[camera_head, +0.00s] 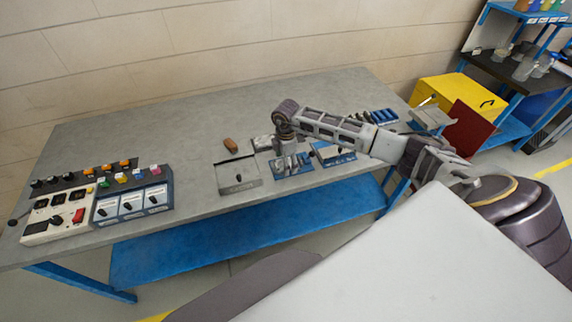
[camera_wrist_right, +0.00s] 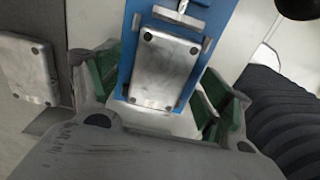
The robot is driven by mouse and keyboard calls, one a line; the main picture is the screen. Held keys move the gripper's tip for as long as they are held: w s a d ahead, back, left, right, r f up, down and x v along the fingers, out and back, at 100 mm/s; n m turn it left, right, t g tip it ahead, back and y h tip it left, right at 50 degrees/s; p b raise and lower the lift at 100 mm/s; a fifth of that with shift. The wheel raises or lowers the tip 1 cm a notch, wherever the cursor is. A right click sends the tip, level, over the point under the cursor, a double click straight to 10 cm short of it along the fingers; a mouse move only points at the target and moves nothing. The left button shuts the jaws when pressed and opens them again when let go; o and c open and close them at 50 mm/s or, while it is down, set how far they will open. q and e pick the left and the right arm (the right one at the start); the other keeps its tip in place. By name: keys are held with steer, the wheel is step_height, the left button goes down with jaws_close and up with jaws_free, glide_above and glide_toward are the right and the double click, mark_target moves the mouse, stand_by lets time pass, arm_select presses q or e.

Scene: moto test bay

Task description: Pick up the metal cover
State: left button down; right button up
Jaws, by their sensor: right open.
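In the right wrist view a silver metal cover (camera_wrist_right: 163,68) with screw holes in its corners lies on a blue fixture (camera_wrist_right: 124,72). My right gripper (camera_wrist_right: 160,92) is open there, with green-padded fingers on either side of the cover; I cannot tell whether they touch it. A second, similar metal cover (camera_wrist_right: 32,68) lies at the left of that view. In the head view my right gripper (camera_head: 288,152) points down over the workbench near a blue tray (camera_head: 280,169). The arm partly hides what is beneath it. My left gripper is not in view.
The grey workbench (camera_head: 190,122) carries a switch panel (camera_head: 58,219) and control box (camera_head: 134,203) at left. A grey box (camera_head: 238,178) and brown object (camera_head: 230,144) are left of the gripper. Another blue tray (camera_head: 343,157) is right. The bench's back left is clear.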

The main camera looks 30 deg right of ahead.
steer(key=c, duration=1.2)
steer(key=shift+r, duration=0.1)
step_height(320, 180, up, 10)
steer(key=b, duration=0.1)
stand_by(0.3)
stand_by(0.4)
